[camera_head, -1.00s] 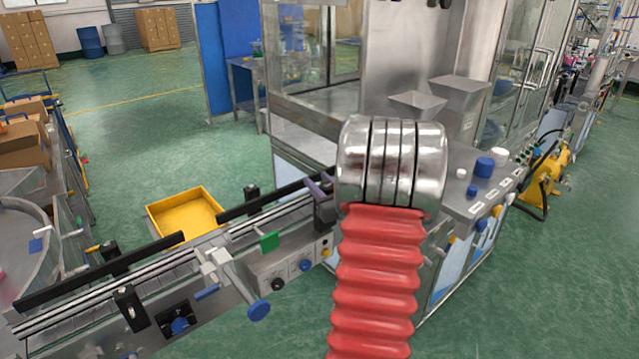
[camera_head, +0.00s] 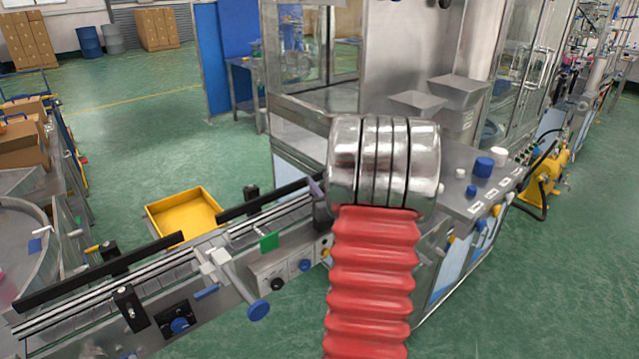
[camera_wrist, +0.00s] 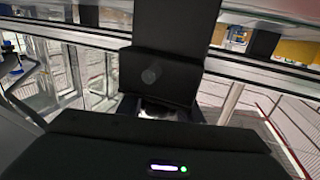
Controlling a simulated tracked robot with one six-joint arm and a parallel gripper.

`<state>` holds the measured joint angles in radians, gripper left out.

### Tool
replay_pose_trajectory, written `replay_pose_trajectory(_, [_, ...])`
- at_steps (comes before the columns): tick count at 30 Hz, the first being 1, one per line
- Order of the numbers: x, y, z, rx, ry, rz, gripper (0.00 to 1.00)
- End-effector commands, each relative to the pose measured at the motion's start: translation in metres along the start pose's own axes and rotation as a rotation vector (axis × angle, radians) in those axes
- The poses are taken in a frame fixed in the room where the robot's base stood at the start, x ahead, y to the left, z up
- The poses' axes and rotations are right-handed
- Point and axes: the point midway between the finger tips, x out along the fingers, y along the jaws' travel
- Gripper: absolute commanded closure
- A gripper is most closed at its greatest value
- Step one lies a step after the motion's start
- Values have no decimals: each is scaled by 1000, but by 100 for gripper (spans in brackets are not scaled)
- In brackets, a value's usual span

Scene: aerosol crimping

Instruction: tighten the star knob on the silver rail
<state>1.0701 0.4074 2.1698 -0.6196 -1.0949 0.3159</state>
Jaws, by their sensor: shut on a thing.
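The silver rail (camera_head: 100,290) runs along the conveyor in the head view, with black clamp blocks on it. It also crosses the upper part of the wrist view (camera_wrist: 258,72). My gripper (camera_wrist: 158,106) is at the rail in the wrist view, its dark body filling the bottom. It is shut on a small dark, shiny piece that I take for the star knob (camera_wrist: 155,110), mostly hidden by the black parts around it. A black upright block (camera_wrist: 160,75) stands just beyond it, in front of the rail. In the head view my own red-sleeved arm hides the gripper and knob.
A yellow tray (camera_head: 185,215) is on the far side of the conveyor. A blue-ended handle (camera_head: 258,310) and a control box (camera_head: 290,268) stick out on the near side. A steel cabinet (camera_head: 400,60) stands behind my arm. Green floor is open at the right.

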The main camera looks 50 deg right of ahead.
Motion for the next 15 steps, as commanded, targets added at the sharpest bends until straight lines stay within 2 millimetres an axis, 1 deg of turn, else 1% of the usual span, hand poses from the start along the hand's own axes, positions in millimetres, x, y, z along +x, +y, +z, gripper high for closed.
replay_pose_trajectory(15, [-1, 8, 0, 2, -1, 265, 90])
